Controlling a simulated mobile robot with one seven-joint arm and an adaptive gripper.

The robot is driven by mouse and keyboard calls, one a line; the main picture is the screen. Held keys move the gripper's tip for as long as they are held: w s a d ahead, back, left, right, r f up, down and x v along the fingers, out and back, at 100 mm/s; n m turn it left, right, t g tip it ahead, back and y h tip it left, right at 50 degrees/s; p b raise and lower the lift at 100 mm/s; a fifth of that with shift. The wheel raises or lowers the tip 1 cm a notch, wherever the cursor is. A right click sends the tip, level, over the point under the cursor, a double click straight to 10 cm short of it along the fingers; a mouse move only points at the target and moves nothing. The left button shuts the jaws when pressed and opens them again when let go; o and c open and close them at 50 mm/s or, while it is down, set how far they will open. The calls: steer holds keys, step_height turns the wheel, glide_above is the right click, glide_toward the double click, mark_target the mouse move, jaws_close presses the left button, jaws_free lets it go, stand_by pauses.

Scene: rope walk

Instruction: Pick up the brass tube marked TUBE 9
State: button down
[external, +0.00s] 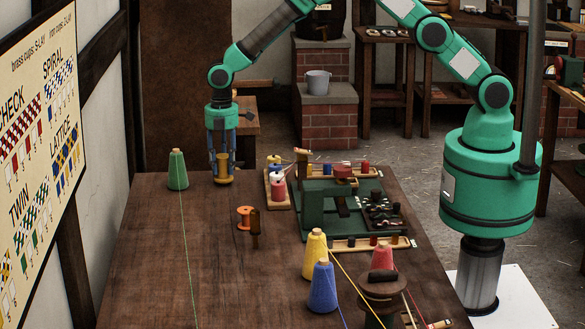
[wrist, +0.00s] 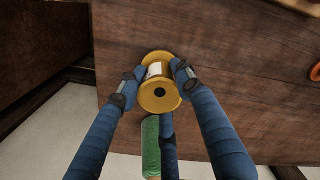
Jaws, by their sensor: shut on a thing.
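A brass-coloured tube (external: 223,177) with flanged ends stands upright near the far edge of the wooden table. My gripper (external: 222,160) points down with its blue fingers closed around this tube. In the wrist view the tube (wrist: 159,97) sits between the fingertips, with a round flange and a dark centre hole towards the camera. A pale label shows on its side, but its writing cannot be read. I cannot tell whether the tube touches the table or is just above it.
A green thread cone (external: 177,172) stands just left of my gripper. An orange spool (external: 245,217) and a dark brown peg (external: 255,230) are nearer. The table's left front is mostly clear.

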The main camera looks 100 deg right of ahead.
stand_by(0.3)
steer(key=shift+r+p, duration=1.1)
steer(key=shift+r, duration=3.95)
